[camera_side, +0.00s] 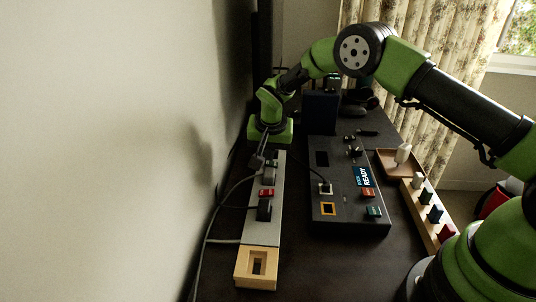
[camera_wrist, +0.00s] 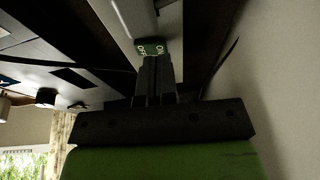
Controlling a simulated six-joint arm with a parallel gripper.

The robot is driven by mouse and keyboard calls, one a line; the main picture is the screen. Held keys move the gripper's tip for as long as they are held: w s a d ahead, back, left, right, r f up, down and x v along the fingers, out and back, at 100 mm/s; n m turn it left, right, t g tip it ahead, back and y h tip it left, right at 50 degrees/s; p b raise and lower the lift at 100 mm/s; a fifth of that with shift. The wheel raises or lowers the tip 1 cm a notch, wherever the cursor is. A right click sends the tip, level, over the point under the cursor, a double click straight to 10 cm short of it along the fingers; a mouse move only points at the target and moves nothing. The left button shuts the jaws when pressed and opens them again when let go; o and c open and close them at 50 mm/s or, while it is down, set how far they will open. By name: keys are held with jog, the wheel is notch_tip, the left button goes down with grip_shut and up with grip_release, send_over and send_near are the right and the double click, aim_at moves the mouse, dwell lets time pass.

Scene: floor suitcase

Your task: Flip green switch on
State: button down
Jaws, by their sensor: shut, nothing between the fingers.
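The green switch (camera_wrist: 152,48) shows in the wrist view as a small green rocker with pale marks, set in a light grey strip. The same power strip (camera_side: 279,210) lies along the wall side of the table in the side view, with a red switch (camera_side: 267,192) on it. In the side view my gripper (camera_side: 260,158) points down at the strip's far end.
A black plug (camera_side: 264,209) and cables lie along the strip, close to the wall. A dark panel (camera_side: 330,218) with a READY screen (camera_side: 362,177) stands to the right. Beyond it are a brown tray (camera_side: 386,159) and a wooden rack (camera_side: 407,197) of coloured blocks.

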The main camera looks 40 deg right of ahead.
jog(key=shift+a+f, duration=0.1)
jog(key=shift+f, duration=0.4)
jog(key=shift+w+a+f, duration=0.1)
jog(key=shift+w+f, duration=0.05)
jog(key=shift+f, duration=0.2)
jog(key=shift+s+d+r, duration=0.15)
jog(key=shift+s+d, duration=0.45)
jog(key=shift+d, duration=0.05)
